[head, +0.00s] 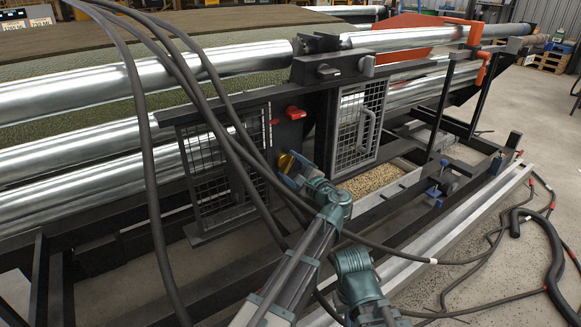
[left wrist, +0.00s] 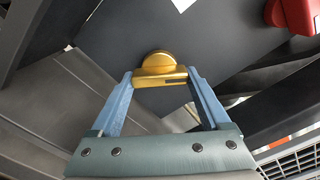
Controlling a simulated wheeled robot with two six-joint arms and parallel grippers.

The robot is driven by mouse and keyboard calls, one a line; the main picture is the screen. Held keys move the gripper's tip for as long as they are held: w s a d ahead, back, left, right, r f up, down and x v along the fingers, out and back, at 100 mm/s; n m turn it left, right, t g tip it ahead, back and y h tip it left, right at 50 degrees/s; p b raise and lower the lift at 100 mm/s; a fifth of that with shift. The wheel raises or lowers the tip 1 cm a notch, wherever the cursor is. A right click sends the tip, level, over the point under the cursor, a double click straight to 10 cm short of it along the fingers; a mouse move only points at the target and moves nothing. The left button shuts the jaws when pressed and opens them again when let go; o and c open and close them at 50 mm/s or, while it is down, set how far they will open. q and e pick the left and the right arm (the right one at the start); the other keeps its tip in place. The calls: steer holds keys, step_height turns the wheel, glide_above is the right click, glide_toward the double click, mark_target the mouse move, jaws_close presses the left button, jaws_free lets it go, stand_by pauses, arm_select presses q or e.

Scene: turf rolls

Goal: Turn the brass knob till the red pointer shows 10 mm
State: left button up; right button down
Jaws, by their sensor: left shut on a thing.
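The brass knob (head: 286,162) sits low on a dark panel between two mesh guards, partly hidden by my gripper and cables. My left gripper (head: 291,172) reaches it from the front. In the left wrist view the two blue fingers (left wrist: 160,78) are shut on the knob's bar, one on each side. The rounded back of the knob (left wrist: 158,58) lies against the dark plate. A small red piece (head: 275,122) shows on the panel above the knob; I cannot tell whether it is the pointer. No scale reading is legible. My right gripper is not in view.
A red block (head: 295,113) sticks out above the knob and shows at the upper right in the left wrist view (left wrist: 297,14). A mesh door (head: 357,125) stands right of the panel. Long steel rollers (head: 80,143) run at left. Black cables hang across the front.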

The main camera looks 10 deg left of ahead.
arm_select(q)
steer(key=m, duration=0.4)
steer(key=shift+s+f+m, duration=0.1)
steer(key=shift+m, duration=0.2)
steer(key=m, duration=0.3)
steer(key=shift+m, duration=0.3)
steer(key=m, duration=0.4)
steer(key=shift+s+a, duration=0.1)
steer(key=shift+s, duration=0.05)
steer(key=shift+a+m, duration=0.1)
steer(key=shift+m, duration=2.1)
steer(key=shift+m, duration=0.3)
steer(key=o, duration=1.2)
